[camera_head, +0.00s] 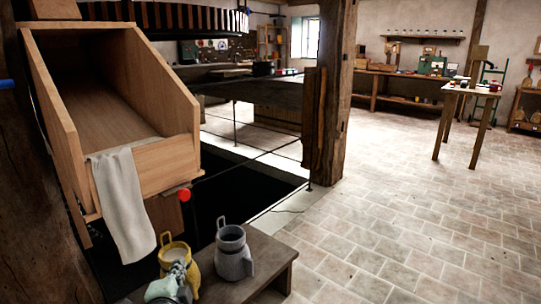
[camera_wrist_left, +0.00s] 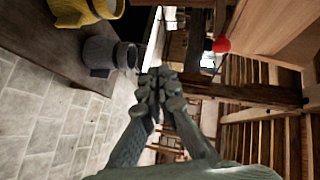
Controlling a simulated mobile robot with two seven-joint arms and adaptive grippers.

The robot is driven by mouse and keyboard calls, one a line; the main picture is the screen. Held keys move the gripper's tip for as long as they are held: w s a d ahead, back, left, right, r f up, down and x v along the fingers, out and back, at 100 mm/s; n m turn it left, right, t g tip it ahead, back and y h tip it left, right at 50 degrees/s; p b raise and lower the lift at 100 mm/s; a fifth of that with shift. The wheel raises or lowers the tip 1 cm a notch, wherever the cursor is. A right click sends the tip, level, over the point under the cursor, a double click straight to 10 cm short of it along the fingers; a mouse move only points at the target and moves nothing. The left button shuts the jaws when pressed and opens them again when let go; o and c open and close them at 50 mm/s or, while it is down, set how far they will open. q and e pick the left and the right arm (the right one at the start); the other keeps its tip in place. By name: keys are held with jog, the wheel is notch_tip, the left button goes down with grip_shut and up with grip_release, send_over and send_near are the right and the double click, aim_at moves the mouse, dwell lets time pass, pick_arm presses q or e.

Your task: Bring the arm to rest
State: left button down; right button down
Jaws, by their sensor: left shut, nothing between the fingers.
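My left gripper (camera_head: 172,282) shows at the bottom of the head view, in front of the lower part of the yellow jug. In the left wrist view its fingers (camera_wrist_left: 158,80) are closed together with nothing between them. The yellow jug (camera_head: 172,248) stands on a low dark bench (camera_head: 262,254); it also shows at the top left of the wrist view (camera_wrist_left: 88,10). A grey jug (camera_head: 233,256) stands upright to its right on the same bench, and it shows in the wrist view (camera_wrist_left: 104,54), apart from the fingers. My right gripper is not in view.
A wooden chute (camera_head: 160,165) with a white cloth (camera_head: 122,200) over its front edge stands at left. A red knob (camera_head: 184,195) is below its corner. A dark pit (camera_head: 240,195) lies behind the bench. A timber post (camera_head: 333,100) stands mid-view.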

pick_arm(q)
jog(key=s+a+f+n+g, duration=0.1)
jog(key=s+f+n+g, duration=0.2)
jog(key=s+f, duration=0.45)
jog(key=s+a+f+n+g, duration=0.2)
jog(key=s+f+n+g, duration=0.15)
jog(key=f, duration=0.65)
jog(key=s+f+n+g, duration=0.2)
jog(key=s+f, duration=0.4)
jog(key=s, duration=0.3)
jog(key=s+f+n+g+h, duration=0.1)
jog(key=s+f+n+g, duration=0.2)
jog(key=s+f, duration=0.3)
jog(key=s, duration=0.3)
jog(key=shift+s+d, duration=0.15)
jog(key=shift+d, duration=0.1)
jog(key=shift+g, duration=0.25)
